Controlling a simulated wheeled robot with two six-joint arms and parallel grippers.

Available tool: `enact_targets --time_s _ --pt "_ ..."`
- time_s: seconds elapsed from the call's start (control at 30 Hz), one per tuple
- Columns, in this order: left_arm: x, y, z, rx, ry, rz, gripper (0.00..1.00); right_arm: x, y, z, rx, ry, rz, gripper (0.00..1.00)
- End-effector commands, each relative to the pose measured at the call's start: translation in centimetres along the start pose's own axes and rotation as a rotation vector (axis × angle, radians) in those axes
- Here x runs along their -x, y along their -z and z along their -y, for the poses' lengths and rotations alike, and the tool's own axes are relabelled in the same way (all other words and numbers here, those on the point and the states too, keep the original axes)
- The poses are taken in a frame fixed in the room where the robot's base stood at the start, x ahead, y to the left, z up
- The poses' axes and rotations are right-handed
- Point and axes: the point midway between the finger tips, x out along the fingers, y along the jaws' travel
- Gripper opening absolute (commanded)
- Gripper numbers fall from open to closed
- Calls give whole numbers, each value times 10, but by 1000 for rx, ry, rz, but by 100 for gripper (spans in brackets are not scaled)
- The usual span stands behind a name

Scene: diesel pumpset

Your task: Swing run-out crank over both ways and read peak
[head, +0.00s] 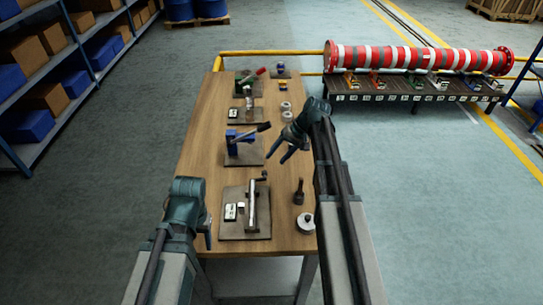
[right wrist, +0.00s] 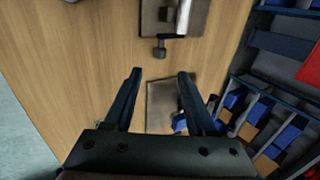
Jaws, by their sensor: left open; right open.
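The near fixture's dark plate (head: 233,229) lies on the table. It carries a silver shaft (head: 251,207) and small pale readouts (head: 231,211), whose figures are too small to read. The dark crank (head: 264,175) is at the shaft's far end; in the right wrist view its knob (right wrist: 160,52) shows beyond my fingertips. My right gripper (head: 281,158) is open and empty above the table, beyond and right of the crank; the right wrist view shows clear space between its fingers (right wrist: 159,75). My left gripper (head: 207,240) is open at the table's near left, left of the plate, its fingers partly hidden.
A blue hand-levered device (head: 240,146) stands on a middle plate, close to my right gripper. Further fixtures (head: 247,112) stand at the table's far end. A dark upright tool (head: 299,192) and a round metal part (head: 305,223) are at the right edge. Shelves (head: 45,95) stand left.

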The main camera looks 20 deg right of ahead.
Motion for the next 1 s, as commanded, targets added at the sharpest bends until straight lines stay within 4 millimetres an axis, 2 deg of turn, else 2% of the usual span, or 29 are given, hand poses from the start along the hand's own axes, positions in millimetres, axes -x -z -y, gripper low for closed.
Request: enact_targets --time_s 0.03,0.1,0.4,1.0 --pt "16 -1 2 0 0 0 57 16 0 3 -1 0 -1 57" --pt "25 -2 2 -1 0 0 57 27 0 4 0 0 0 57" --pt "50 -3 5 -2 0 0 57 58 0 1 1 0 1 57" --pt "53 -3 5 -2 0 0 57 62 0 0 1 0 1 57"
